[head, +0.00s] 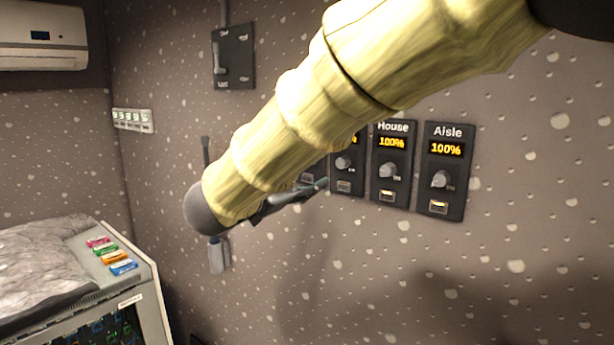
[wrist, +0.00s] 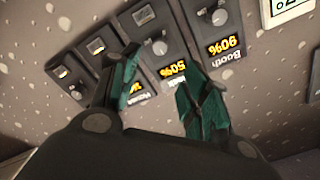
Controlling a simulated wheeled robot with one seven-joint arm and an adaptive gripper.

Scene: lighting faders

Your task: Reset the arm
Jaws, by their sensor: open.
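My arm (head: 300,115), in yellow ribbed casing, crosses the head view from upper right to lower left. My gripper (wrist: 158,65) shows in the wrist view with two teal fingers spread apart and nothing between them. It faces a row of black fader panels, which appear upside down there. The Booth panel (wrist: 224,60) shows a lit readout that seems to be 90%; its neighbour seems to read 50%. In the head view, the House panel (head: 390,165) and Aisle panel (head: 445,170) both read 100%. A third panel (head: 345,175) is partly behind my arm. Whether my fingers touch a panel is unclear.
A grey console (head: 150,280) with several coloured labels stands at lower left. A lever switch box (head: 233,56) and a small white switch strip (head: 133,120) are on the wall. An air conditioner (head: 42,38) hangs at upper left. The wall below the panels is bare.

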